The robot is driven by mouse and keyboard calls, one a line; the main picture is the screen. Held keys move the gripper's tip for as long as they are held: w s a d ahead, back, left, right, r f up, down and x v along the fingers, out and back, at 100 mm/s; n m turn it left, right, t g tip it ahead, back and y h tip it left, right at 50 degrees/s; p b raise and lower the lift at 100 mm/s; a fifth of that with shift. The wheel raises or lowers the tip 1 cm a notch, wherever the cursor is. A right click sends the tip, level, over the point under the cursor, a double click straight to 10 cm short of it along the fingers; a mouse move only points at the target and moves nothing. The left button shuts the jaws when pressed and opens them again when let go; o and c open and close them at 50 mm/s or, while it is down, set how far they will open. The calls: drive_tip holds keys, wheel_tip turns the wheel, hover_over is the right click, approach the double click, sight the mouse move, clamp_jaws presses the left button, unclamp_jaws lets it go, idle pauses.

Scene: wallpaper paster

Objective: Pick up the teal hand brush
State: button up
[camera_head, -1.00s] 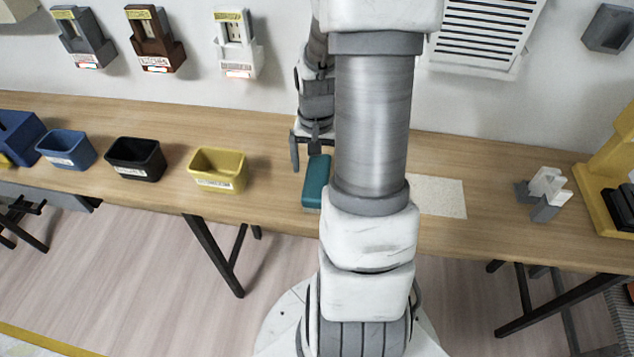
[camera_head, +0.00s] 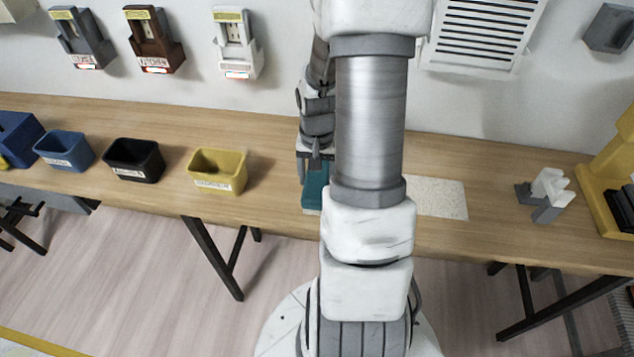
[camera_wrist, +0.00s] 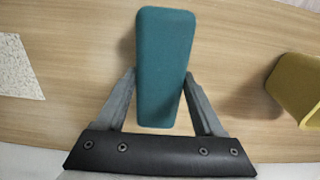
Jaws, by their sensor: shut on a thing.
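The teal hand brush (camera_wrist: 164,62) is a long rounded block that lies on the wooden bench. In the wrist view my gripper (camera_wrist: 161,95) has one finger on each side of its near end, and the jaws are shut on it. In the head view the brush (camera_head: 313,192) shows only in part, below my gripper (camera_head: 315,165) at the bench's front edge. My arm hides its right side and much of the gripper. I cannot tell whether the brush is lifted off the bench.
A yellow bin (camera_head: 217,172), a black bin (camera_head: 134,160) and a blue bin (camera_head: 65,151) stand to the left on the bench (camera_head: 270,150). A pale speckled sheet (camera_head: 440,198) lies to the right. A grey and white fixture (camera_head: 545,192) stands farther right.

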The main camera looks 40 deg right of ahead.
drive_tip(key=shift+c, duration=1.1)
drive_tip(key=shift+r, duration=0.1)
drive_tip(key=shift+r, duration=0.5)
drive_tip(key=r, duration=0.1)
drive_tip(key=r+p, duration=0.1)
drive_tip(key=d+r, duration=0.1)
drive_tip(key=r, duration=0.1)
drive_tip(key=shift+s, duration=0.3)
drive_tip(key=s+d+r+p, duration=0.1)
drive_tip(key=s+d+r, duration=0.4)
drive_tip(key=d, duration=0.4)
drive_tip(key=shift+r+p, duration=0.3)
drive_tip(key=shift+r, duration=0.15)
drive_tip(key=shift+s+d, duration=0.1)
